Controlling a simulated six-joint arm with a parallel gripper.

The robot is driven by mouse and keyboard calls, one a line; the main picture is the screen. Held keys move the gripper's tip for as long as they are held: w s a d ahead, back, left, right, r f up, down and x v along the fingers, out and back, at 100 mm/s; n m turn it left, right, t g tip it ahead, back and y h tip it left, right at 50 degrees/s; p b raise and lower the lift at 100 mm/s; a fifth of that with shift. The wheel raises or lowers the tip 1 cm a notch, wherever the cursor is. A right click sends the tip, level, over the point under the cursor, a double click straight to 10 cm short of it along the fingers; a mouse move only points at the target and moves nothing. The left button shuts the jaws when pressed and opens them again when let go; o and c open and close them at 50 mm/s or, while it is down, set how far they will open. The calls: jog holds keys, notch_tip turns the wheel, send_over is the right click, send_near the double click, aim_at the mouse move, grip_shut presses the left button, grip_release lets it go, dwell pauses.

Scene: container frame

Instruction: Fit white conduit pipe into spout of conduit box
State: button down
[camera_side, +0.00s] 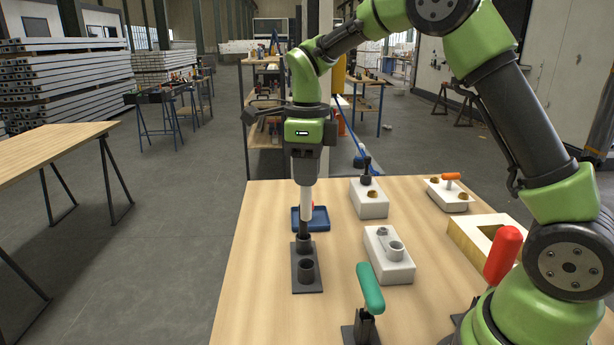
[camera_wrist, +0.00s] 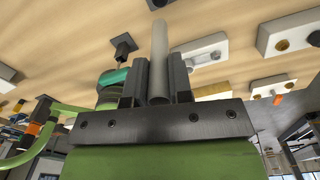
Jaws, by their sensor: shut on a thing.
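My gripper (camera_side: 305,172) points down and is shut on the white conduit pipe (camera_side: 305,205). The pipe hangs upright below the fingers, its lower end at the rear socket of a black two-socket stand (camera_side: 306,285). I cannot tell whether it is in the socket or just above it. In the wrist view the pipe (camera_wrist: 159,55) lies between the two dark fingers. The white conduit box with a round grey spout (camera_side: 390,255) sits on the table to the right, apart from the pipe. A pale box at the right of the pipe in the wrist view is partly hidden.
A blue tray (camera_side: 318,221) lies behind the black stand. White boxes with fittings (camera_side: 370,205) and an orange handle (camera_side: 450,177) stand farther back. A teal-handled tool (camera_side: 370,288) stands in front, a red-handled one (camera_side: 503,255) at right. The front left table is clear.

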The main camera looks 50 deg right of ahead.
jog(key=s+d+f, duration=0.7)
jog(key=s+d, duration=0.5)
jog(key=d, duration=0.1)
jog(key=shift+s, duration=0.15)
jog(key=shift+f, duration=0.35)
jog(key=shift+f, duration=0.5)
jog(key=shift+f, duration=1)
dwell(1.5)
jog(key=c, duration=0.9)
grip_release()
jog(key=shift+c, duration=0.2)
